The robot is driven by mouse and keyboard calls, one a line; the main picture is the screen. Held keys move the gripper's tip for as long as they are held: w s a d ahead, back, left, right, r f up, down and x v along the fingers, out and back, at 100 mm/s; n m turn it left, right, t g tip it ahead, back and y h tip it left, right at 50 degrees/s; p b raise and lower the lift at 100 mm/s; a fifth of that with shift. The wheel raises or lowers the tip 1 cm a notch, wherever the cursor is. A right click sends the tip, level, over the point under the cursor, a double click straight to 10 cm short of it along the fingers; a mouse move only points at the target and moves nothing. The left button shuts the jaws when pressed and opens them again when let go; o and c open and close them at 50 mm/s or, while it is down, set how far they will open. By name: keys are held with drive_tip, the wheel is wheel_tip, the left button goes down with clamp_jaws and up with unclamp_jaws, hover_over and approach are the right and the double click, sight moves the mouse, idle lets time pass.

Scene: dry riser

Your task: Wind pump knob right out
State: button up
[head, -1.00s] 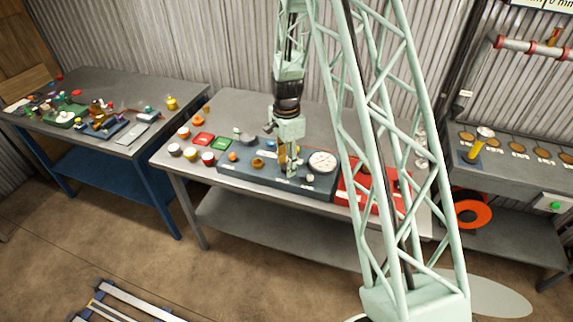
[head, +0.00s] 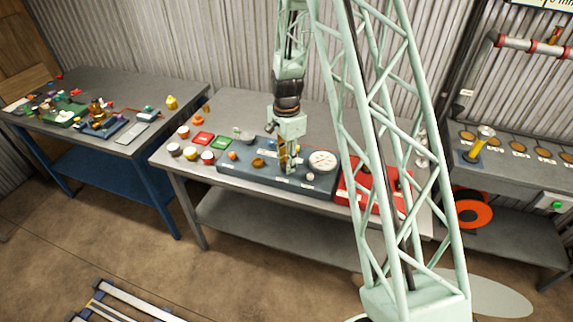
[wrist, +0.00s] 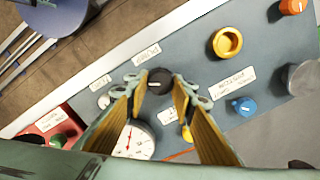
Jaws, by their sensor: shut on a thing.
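In the head view my gripper (head: 284,168) points down onto the panel box (head: 235,178), just left of the gauge. The knob itself is hidden there by the fingers.
A white dial gauge (wrist: 133,141) lies close to the fingers. A yellow ring-shaped knob (wrist: 227,42), a blue knob (wrist: 243,106) and an orange knob (wrist: 293,6) share the panel. A red box (head: 352,188) stands right of it; colored caps (head: 190,153) sit left.

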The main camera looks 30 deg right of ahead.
drive_tip(key=n+b, duration=0.2)
drive_tip(key=n, duration=0.3)
drive_tip(key=shift+n+b, duration=0.3)
drive_tip(key=shift+b, duration=0.05)
drive_tip(key=n+b, duration=0.2)
drive_tip(key=n, duration=0.4)
drive_tip(key=n+b, duration=0.1)
drive_tip(key=n, duration=0.5)
drive_tip(key=shift+a, duration=0.1)
drive_tip(key=n+b, duration=0.1)
drive_tip(key=n, duration=0.5)
idle(0.4)
drive_tip(key=o, duration=0.8)
drive_tip(key=shift+o, duration=0.2)
drive_tip(key=shift+r, duration=0.2)
